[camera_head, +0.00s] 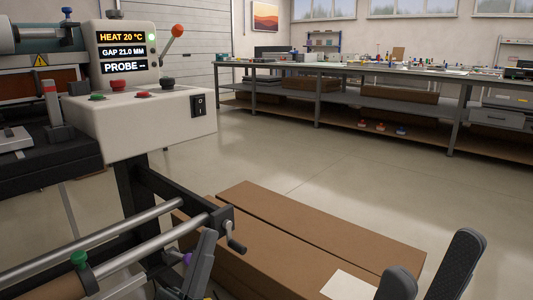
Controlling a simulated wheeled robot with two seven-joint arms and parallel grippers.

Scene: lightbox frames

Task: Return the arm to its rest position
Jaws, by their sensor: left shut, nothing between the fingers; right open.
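My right gripper (426,268) is at the bottom right corner. Its two dark grey fingers stand apart with nothing between them, in front of a brown carton. A grey upright piece at the bottom centre-left looks like my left gripper (206,252). Its fingers are together and I see nothing held in them. It is close to the two metal rails and the crank of the machine. The rest of both arms is out of frame or hidden.
The white machine control box (140,125) with lit display (123,53) stands at the left. Metal rails (130,240) and a crank (236,237) reach forward. Long brown cartons (320,232) lie on the floor. A workbench (350,68) lines the back; the floor between is clear.

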